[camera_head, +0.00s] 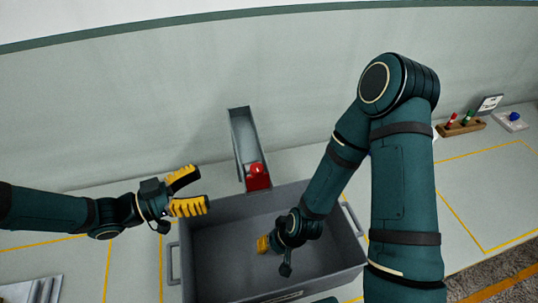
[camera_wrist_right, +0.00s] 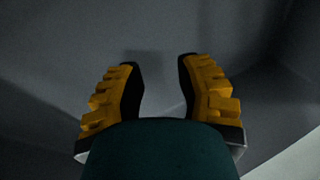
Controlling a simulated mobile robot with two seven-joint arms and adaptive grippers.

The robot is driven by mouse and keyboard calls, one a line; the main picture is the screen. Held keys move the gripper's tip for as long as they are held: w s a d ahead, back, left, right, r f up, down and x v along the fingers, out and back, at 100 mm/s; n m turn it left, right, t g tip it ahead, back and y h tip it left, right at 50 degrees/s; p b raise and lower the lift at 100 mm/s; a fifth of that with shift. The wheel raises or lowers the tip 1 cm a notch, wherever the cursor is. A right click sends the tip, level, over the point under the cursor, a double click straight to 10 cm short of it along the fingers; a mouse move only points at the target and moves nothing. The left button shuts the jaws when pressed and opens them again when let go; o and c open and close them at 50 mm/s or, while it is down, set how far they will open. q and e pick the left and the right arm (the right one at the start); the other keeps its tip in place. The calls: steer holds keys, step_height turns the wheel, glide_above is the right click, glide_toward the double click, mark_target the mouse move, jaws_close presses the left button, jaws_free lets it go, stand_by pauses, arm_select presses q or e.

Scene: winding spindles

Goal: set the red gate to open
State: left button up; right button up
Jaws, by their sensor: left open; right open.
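The red gate (camera_head: 259,183) stands at the lower end of a sloping grey chute (camera_head: 243,137), just behind the back rim of a grey bin. A rounded red piece (camera_head: 255,169) shows directly above it; I cannot tell whether it belongs to the gate or lies in the chute. My left gripper (camera_head: 198,190) is open and empty, to the left of the gate and apart from it. My right gripper (camera_head: 262,245) is inside the bin, pointing down, below the gate in the picture. In the right wrist view its yellow fingers (camera_wrist_right: 160,75) are apart with nothing between them.
The grey bin (camera_head: 212,285) with side handles fills the front middle and looks empty. A wooden rack (camera_head: 460,128) with red and green pieces, a small sign (camera_head: 489,104) and a blue ball on a pale base (camera_head: 513,119) stand at the far right. A grey ridged tray (camera_head: 33,290) is front left.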

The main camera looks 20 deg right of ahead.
mark_target(257, 167)
arm_select(q)
steer(key=d, duration=0.4)
steer(key=w+d, duration=0.1)
steer(key=d, duration=0.4)
steer(key=w+d, duration=0.1)
steer(key=d, duration=0.3)
steer(key=shift+d, duration=0.2)
jaws_close()
